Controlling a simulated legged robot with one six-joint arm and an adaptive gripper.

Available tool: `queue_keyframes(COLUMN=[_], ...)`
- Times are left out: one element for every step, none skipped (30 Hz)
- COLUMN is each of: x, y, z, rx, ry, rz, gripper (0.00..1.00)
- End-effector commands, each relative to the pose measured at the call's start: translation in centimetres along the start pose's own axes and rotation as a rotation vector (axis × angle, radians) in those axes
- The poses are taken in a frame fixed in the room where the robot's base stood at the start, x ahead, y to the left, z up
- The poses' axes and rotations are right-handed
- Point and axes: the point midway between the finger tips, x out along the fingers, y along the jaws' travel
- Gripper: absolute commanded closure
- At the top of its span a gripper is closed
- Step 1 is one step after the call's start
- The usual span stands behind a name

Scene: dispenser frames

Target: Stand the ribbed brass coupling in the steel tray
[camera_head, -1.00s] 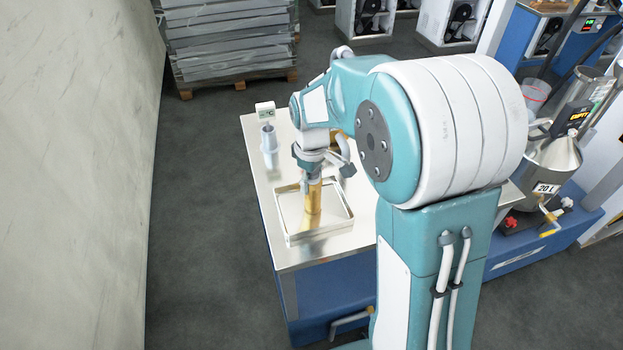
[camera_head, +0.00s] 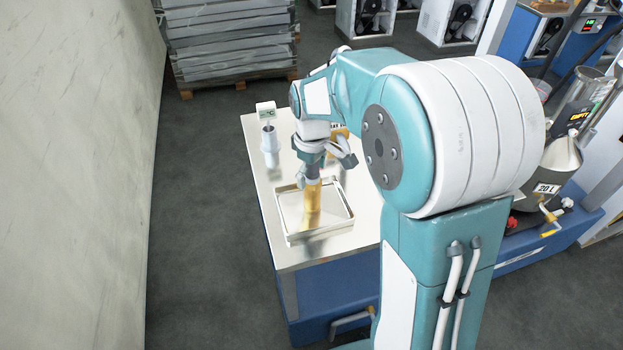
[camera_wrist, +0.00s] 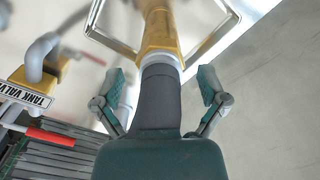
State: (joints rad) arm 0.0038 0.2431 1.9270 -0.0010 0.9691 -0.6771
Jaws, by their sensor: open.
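The brass coupling (camera_head: 312,208) stands in the steel tray (camera_head: 320,233), looking upright or nearly so. In the wrist view the coupling (camera_wrist: 159,35) shows a brass body, a pale ring and a dark grey upper part running toward my gripper. The tray rim (camera_wrist: 108,42) shows behind it. My gripper (camera_wrist: 162,80) is open, with one finger on each side of the dark part and visible gaps to it. In the head view my gripper (camera_head: 313,165) is directly above the coupling. The coupling's foot and its contact with the tray floor are hard to make out.
A grey cylinder (camera_head: 270,147) with a small display stands at the table's back left. A yellow fitting (camera_wrist: 40,75) labelled tank valve is at left in the wrist view. The table top (camera_head: 262,185) is clear left of the tray. A pale wall (camera_head: 75,180) is farther left.

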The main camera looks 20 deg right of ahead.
Motion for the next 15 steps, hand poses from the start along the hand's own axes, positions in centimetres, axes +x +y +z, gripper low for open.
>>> queue_keyframes(x=[-1.3, -1.9, -2.8, -3.4, -4.0, -4.9, -5.5, -6.1, -6.8, -7.3, -7.8, -8.3, -8.7, -9.0, -9.3], y=[0.1, 0.1, 0.1, 0.1, 0.1, 0.1, 0.1, 0.1, 0.1, 0.1, 0.1, 0.1, 0.1, 0.0, 0.0], z=[-0.1, -0.1, -0.1, -0.1, -0.1, -0.1, -0.1, -0.1, -0.1, -0.1, -0.1, -0.1, -0.1, -0.1, 0.0], rx=[0.0, 0.0, 0.0, 0.0, 0.0, 0.0, 0.0, 0.0, 0.0, 0.0, 0.0, 0.0, 0.0, 0.0, 0.0], ry=[0.005, 0.006, 0.005, 0.005, 0.005, 0.005, 0.005, 0.004, 0.005, 0.004, 0.003, 0.003, 0.003, 0.002, 0.002], rz=[0.004, 0.004, 0.004, 0.004, 0.004, 0.004, 0.004, 0.003, 0.004, 0.003, 0.003, 0.002, 0.002, 0.001, 0.001], gripper=[0.08, 0.08, 0.08, 0.08, 0.08, 0.08, 0.08, 0.08, 0.08, 0.08, 0.08, 0.08, 0.08, 0.08, 0.08])
